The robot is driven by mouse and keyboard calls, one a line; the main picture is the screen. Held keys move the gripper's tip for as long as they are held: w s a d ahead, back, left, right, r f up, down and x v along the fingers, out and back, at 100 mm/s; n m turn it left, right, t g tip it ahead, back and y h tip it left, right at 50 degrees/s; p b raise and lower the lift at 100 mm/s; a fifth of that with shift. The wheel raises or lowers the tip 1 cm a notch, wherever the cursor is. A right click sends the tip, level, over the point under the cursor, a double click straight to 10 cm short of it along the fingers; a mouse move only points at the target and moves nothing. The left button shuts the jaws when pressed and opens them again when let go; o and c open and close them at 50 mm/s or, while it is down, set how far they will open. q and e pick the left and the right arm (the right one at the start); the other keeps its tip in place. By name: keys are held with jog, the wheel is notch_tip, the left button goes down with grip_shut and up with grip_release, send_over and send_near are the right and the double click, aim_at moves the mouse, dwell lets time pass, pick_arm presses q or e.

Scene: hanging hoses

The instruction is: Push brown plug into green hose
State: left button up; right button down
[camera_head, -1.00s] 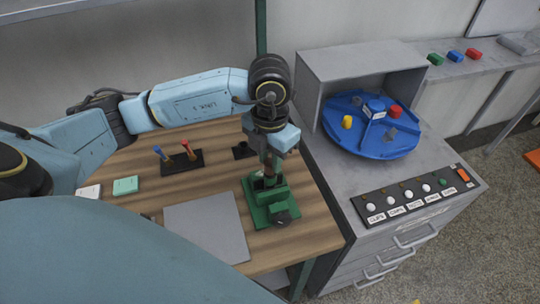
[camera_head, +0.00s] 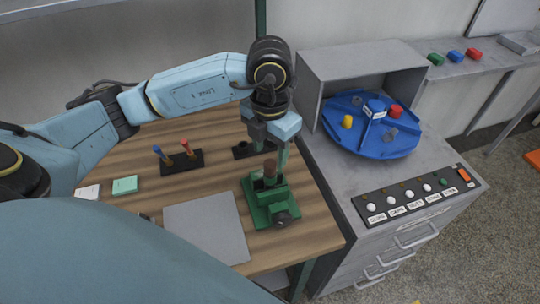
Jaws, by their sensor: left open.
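The brown plug (camera_head: 270,167) stands roughly upright at the top of the green fixture (camera_head: 269,203) on the wooden table. A green hose cannot be told apart from the green parts around the plug's lower end, so how deep the plug sits cannot be seen. My left gripper (camera_head: 271,139) is open and empty, pointing down just above the plug. A small gap seems to show between its fingers and the plug top. My right gripper is not in view.
A black stand (camera_head: 182,160) with blue and red pegs and a grey mat (camera_head: 206,228) lie on the table (camera_head: 222,141). A grey cabinet (camera_head: 360,65) with a blue turntable (camera_head: 371,142) and a button panel (camera_head: 417,197) stands to the right.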

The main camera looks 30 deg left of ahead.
aim_at(270, 163)
pick_arm(q)
notch_tip(270, 163, up, 10)
jog(key=shift+p, duration=0.4)
dwell(0.4)
